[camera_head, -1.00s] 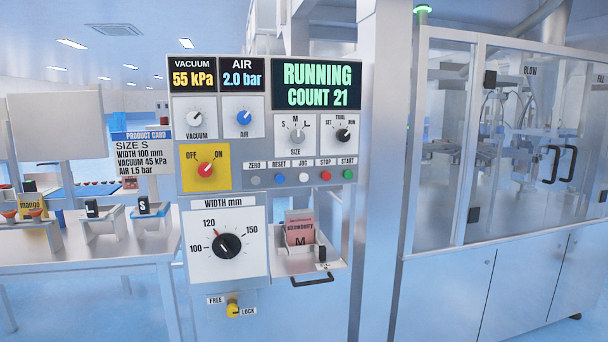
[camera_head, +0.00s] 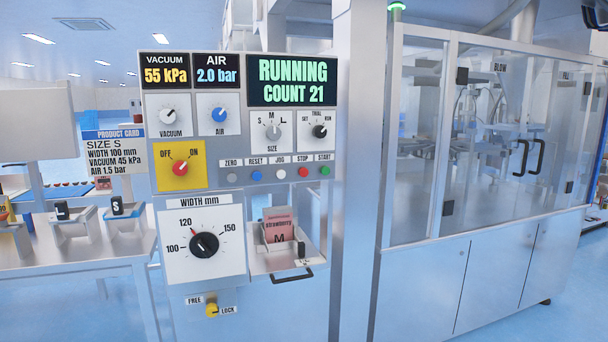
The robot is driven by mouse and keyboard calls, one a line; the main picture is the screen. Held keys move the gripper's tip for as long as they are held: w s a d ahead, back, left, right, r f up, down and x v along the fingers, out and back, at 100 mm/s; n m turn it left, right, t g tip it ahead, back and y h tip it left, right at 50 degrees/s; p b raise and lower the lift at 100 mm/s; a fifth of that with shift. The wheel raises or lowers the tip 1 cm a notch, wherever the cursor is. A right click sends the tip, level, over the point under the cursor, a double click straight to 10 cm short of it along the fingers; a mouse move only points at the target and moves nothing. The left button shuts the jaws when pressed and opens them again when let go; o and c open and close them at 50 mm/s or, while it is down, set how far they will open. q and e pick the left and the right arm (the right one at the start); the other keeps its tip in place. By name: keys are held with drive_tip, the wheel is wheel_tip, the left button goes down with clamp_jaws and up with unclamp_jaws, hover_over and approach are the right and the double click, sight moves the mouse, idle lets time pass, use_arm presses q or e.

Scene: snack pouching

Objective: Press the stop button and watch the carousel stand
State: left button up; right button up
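The red stop button (camera_head: 303,172) sits on the control panel under the STOP label, between the white JOG button (camera_head: 283,174) and the green START button (camera_head: 325,171). The display (camera_head: 292,82) above reads RUNNING, COUNT 21. The carousel machinery (camera_head: 484,150) stands behind the clear doors of the machine on the right; its details are blurred by the glazing. The green lamp (camera_head: 396,6) on top of the machine is lit. Neither of my grippers is in view.
The red OFF/ON knob (camera_head: 180,168) and the width dial (camera_head: 204,244) are left of the buttons. An open drawer (camera_head: 262,265) with a pink pouch (camera_head: 279,226) juts out below them. A metal table (camera_head: 75,256) stands at the left.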

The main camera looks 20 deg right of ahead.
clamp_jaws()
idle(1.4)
